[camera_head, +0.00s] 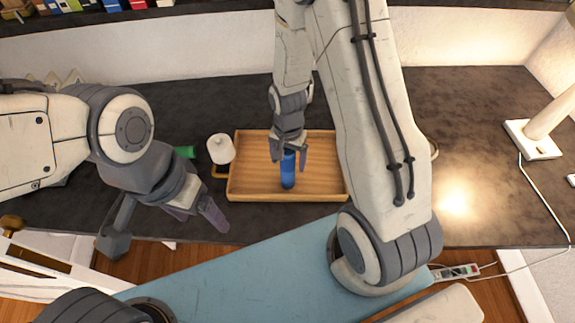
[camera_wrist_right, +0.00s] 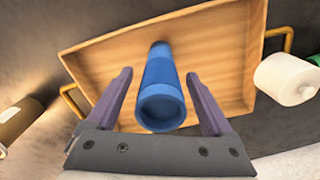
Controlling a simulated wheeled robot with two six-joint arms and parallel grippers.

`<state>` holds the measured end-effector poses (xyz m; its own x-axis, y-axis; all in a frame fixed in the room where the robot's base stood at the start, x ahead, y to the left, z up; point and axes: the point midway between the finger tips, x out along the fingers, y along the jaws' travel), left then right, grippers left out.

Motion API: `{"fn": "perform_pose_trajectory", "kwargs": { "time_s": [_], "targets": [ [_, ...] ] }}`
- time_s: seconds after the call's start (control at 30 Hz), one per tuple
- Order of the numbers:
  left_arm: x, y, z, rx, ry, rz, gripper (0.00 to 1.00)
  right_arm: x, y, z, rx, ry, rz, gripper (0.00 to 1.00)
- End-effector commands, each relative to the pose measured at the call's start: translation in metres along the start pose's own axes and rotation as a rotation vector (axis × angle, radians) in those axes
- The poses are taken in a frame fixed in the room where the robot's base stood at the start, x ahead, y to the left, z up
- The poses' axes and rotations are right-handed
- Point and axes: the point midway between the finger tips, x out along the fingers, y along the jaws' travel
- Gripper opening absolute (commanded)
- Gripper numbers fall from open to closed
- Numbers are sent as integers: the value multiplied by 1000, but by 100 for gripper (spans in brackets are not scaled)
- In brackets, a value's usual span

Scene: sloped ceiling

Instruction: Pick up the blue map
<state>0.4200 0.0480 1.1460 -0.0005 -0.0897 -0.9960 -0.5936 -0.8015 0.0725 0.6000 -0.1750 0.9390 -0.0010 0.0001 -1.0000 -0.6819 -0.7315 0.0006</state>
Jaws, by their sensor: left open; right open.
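The blue map (camera_head: 288,172) is a rolled blue tube in the wooden tray (camera_head: 250,184). In the right wrist view the blue map (camera_wrist_right: 160,92) shows its round end towards the camera, and its far end meets the tray floor. My right gripper (camera_head: 288,155) is open over the tray, and in its wrist view the fingers (camera_wrist_right: 160,102) stand on either side of the tube with gaps visible. My left gripper (camera_head: 203,210) is open and empty, left of the tray near the desk's front edge.
A white lidded jar (camera_head: 221,149) and a green object (camera_head: 185,152) stand left of the tray. A lamp base (camera_head: 533,139) stands at the far right. Books (camera_head: 112,5) line the back shelf. The dark desk (camera_head: 470,120) is mostly bare right of my right arm.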

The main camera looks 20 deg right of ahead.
Motion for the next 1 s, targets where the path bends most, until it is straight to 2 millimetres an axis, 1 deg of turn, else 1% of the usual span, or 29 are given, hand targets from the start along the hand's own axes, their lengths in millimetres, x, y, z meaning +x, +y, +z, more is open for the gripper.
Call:
{"fn": "perform_pose_trajectory", "kwargs": {
  "time_s": [0.03,0.1,0.2,0.43,0.47,0.5,0.57,0.6,0.63,0.67,1.0],
  "targets": [
    [-2,0,0,0,0,0,80,6,0,0,0,-3,3,86],
    [-3,0,0,0,0,0,80,13,0,0,0,-2,3,86],
    [-4,0,0,0,0,0,80,18,0,0,0,0,0,86],
    [-3,0,0,0,0,0,80,19,0,0,-1,1,-1,86],
    [-3,0,0,0,0,0,80,19,0,0,-1,1,-1,74],
    [-3,0,0,0,0,0,80,19,0,0,-1,1,-1,59],
    [-3,0,0,0,0,0,80,19,0,0,-1,1,-1,36],
    [-3,0,0,0,0,0,80,19,0,0,-1,1,-1,21],
    [-3,0,0,0,0,0,80,19,0,0,-1,1,-1,9],
    [-3,0,0,0,0,0,80,19,0,0,-1,1,-1,0],
    [-2,0,0,0,0,0,80,16,-1,-1,-1,2,-2,0]
  ]
}}
